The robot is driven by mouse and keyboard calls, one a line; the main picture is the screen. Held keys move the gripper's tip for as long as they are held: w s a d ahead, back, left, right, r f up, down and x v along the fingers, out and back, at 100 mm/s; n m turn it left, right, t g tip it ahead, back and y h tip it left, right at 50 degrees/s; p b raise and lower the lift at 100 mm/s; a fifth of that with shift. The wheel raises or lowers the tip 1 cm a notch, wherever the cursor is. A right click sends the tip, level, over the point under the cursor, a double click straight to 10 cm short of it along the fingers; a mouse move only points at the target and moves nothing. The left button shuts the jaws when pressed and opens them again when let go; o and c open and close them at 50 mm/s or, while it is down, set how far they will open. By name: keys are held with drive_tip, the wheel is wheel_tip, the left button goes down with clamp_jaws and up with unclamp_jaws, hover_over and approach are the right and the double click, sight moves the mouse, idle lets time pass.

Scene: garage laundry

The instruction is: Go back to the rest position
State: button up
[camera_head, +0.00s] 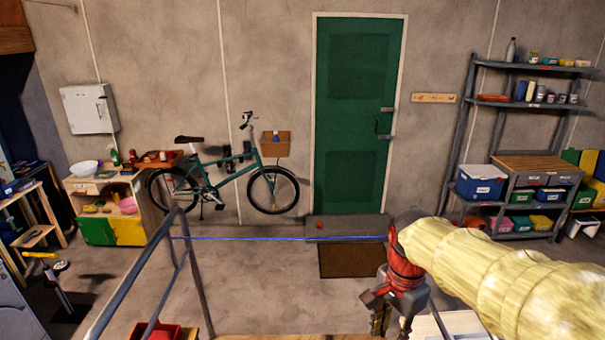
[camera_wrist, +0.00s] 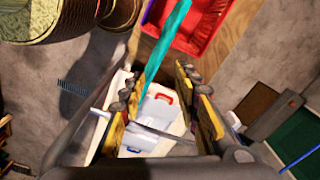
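My gripper (camera_head: 392,318) hangs at the lower right of the head view, at the end of my yellow-covered arm, above a pale surface at the bottom edge. In the wrist view its two fingers (camera_wrist: 160,85) stand well apart, with nothing clamped between them. A teal strip (camera_wrist: 170,38) shows beyond and between the fingertips, nearer the left one; I cannot tell what it is. A white box (camera_wrist: 158,112) with red and blue parts lies below, seen through the gap.
A red crate (camera_wrist: 205,22) is at the top of the wrist view; a red container (camera_head: 160,332) shows at the head view's bottom edge. A metal rail (camera_head: 135,272) stands at left. The floor (camera_head: 265,275) beyond is mostly clear, before a green door (camera_head: 358,110) and a bicycle (camera_head: 215,185).

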drive_tip(key=s+f+n+t+b, duration=0.5)
drive_tip(key=s+f+n+b, duration=0.7)
drive_tip(key=f+b, duration=0.5)
drive_tip(key=s+b, duration=0.2)
drive_tip(key=b, duration=0.3)
drive_tip(key=shift+f+b, duration=0.4)
